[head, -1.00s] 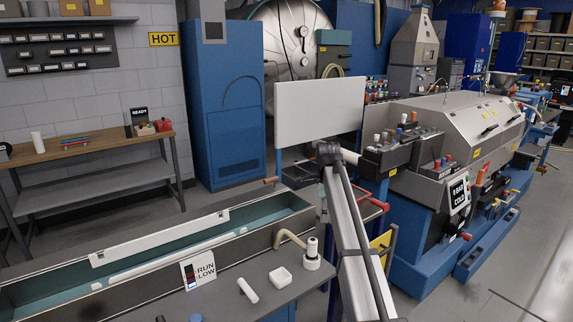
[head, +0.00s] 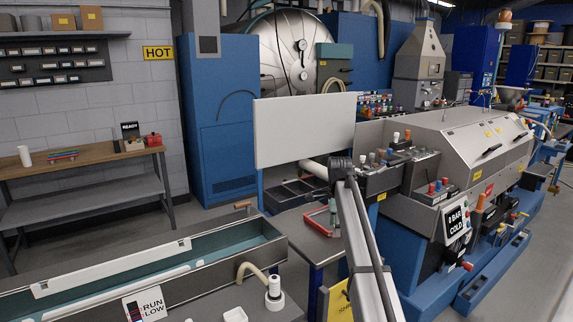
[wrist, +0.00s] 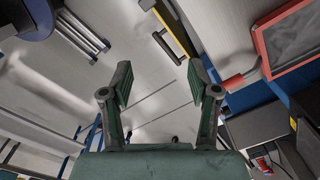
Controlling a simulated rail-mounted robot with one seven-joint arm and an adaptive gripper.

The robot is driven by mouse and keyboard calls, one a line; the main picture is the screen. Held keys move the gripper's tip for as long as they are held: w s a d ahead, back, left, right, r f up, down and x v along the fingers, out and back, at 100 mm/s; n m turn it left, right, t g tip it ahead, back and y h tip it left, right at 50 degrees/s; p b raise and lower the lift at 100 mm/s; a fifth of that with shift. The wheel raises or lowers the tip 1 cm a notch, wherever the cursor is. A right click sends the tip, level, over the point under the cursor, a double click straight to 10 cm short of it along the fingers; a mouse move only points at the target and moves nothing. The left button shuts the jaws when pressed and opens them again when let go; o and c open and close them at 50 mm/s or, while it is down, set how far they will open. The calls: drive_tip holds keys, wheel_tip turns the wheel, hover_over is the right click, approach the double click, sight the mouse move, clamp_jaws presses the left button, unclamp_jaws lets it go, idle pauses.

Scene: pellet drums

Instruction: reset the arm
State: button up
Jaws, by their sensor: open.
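My gripper (wrist: 160,84) shows in the wrist view with its two dark green fingers spread apart. It is open, with nothing between the fingers and grey floor visible beyond them. In the head view my arm rises from the bottom edge to a bend in front of the white panel's lower right corner. My gripper cannot be made out clearly there.
A long trough (head: 222,268) and its bench lie at lower left. A white panel (head: 304,130) stands mid-view. A blue machine with a grey hood (head: 455,140) fills the right. A red-framed tray (wrist: 262,50) is close by the right finger.

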drive_tip(key=s+f+n, duration=0.5)
drive_tip(key=s+f, duration=0.4)
drive_tip(key=f, duration=0.4)
drive_tip(key=s+f+n+g, duration=0.1)
drive_tip(key=s+f+n, duration=0.4)
drive_tip(key=s+f, duration=0.6)
drive_tip(key=s+f+n, duration=0.5)
drive_tip(key=s+f, duration=0.1)
drive_tip(key=f, duration=0.9)
drive_tip(key=s+f+n+g, duration=0.1)
drive_tip(key=s+f, duration=0.4)
drive_tip(key=s, duration=0.8)
drive_tip(key=s+f+n+g, duration=0.1)
drive_tip(key=s+f+g, duration=0.2)
drive_tip(key=s, duration=1.1)
drive_tip(key=s+f+n+g, duration=0.1)
drive_tip(key=s+f+g, duration=0.1)
drive_tip(key=s+f, duration=0.6)
drive_tip(key=s, duration=0.5)
drive_tip(key=shift+s, duration=0.2)
